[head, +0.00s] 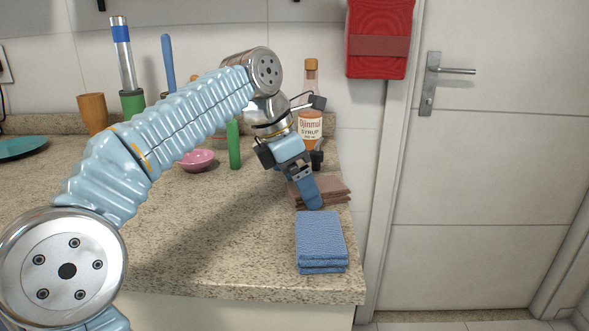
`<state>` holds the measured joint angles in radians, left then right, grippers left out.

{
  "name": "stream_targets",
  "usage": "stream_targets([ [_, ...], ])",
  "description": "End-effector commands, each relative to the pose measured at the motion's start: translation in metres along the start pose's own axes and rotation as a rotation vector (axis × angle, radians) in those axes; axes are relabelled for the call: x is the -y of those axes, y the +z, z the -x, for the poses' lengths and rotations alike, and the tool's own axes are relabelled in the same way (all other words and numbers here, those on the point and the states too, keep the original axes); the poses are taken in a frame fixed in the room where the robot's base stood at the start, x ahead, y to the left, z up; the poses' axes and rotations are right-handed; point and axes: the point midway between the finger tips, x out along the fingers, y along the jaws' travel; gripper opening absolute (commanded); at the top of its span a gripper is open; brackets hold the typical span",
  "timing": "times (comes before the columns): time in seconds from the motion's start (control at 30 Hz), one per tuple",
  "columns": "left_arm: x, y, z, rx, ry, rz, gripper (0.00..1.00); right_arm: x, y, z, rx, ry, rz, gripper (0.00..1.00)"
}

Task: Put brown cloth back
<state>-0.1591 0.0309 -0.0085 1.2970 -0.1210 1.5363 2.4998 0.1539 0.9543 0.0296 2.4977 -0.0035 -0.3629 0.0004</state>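The brown cloth (334,188) lies folded near the right end of the counter, in front of the syrup bottle. My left gripper (311,188) comes down over its left side. A blue finger covers part of the cloth. The other finger is not clearly visible, so I cannot tell whether the gripper is open or shut on the cloth. My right gripper is not in view.
A folded blue cloth (320,240) lies just in front, near the counter's corner. The syrup bottle (310,125) stands behind the gripper. A pink bowl (197,160), a green upright object (234,148) and a brown cup (92,113) stand farther left. The front counter (220,255) is clear.

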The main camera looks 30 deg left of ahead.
Motion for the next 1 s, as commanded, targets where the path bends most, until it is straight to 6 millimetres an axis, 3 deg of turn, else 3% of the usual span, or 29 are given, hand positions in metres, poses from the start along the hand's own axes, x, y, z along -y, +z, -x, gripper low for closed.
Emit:
stream_targets([
  [0.47,0.000,0.002,0.101,0.003,0.002,0.000,0.93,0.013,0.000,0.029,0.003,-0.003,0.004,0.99],
  [0.7,0.000,0.001,0.119,0.001,0.000,-0.001,0.93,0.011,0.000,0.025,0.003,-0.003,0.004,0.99],
  [1.0,0.000,0.000,0.120,0.000,-0.001,-0.001,0.93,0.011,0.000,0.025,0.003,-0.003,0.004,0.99],
])
